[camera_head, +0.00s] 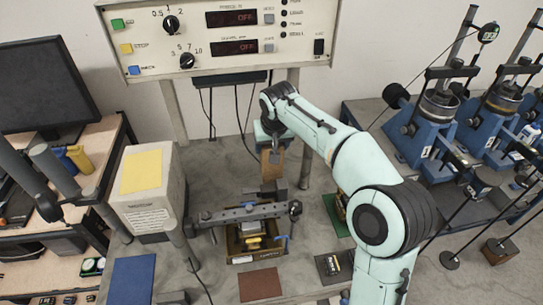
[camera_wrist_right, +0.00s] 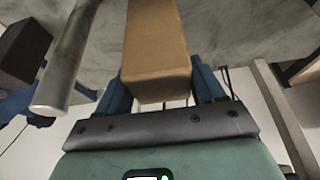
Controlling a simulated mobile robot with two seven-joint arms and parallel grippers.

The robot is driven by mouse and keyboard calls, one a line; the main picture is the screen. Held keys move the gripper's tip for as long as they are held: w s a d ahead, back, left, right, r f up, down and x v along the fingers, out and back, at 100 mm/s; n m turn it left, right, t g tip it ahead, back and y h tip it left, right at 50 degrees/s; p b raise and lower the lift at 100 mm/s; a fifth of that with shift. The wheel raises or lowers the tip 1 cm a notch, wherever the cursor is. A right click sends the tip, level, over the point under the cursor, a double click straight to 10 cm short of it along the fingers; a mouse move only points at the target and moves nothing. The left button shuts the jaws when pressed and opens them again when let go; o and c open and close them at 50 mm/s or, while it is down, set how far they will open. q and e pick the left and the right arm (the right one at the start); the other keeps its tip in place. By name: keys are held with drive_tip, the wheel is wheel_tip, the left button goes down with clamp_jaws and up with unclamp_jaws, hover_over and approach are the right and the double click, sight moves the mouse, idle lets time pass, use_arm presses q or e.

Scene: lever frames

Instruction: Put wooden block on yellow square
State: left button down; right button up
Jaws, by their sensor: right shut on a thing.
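The yellow square (camera_head: 141,171) lies flat on top of a pale box at the left of the head view, and nothing lies on it. My right gripper (camera_head: 272,148) is behind the middle of the bench, below the control panel. It is shut on the wooden block (camera_head: 270,172), which hangs below it, partly hidden by the gripper and arm. In the right wrist view the block (camera_wrist_right: 157,45) is a long tan piece between the blue fingers of the gripper (camera_wrist_right: 162,88). My left gripper is not in view.
The pale box (camera_head: 150,218) stands left of a lever frame with a horizontal beam (camera_head: 243,213). A metal post (camera_head: 305,165) is close to the right of the block. Blue (camera_head: 132,280) and brown (camera_head: 260,284) squares lie in front. A control panel (camera_head: 225,35) stands behind.

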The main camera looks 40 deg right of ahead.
wheel_tip(320, 180, down, 4)
drive_tip(key=shift+s+r, duration=0.1)
drive_tip(key=shift+r, duration=0.15)
drive_tip(key=shift+f+b, duration=0.1)
drive_tip(key=shift+b, duration=0.2)
drive_tip(key=shift+f, duration=0.15)
drive_tip(key=o, duration=1.7)
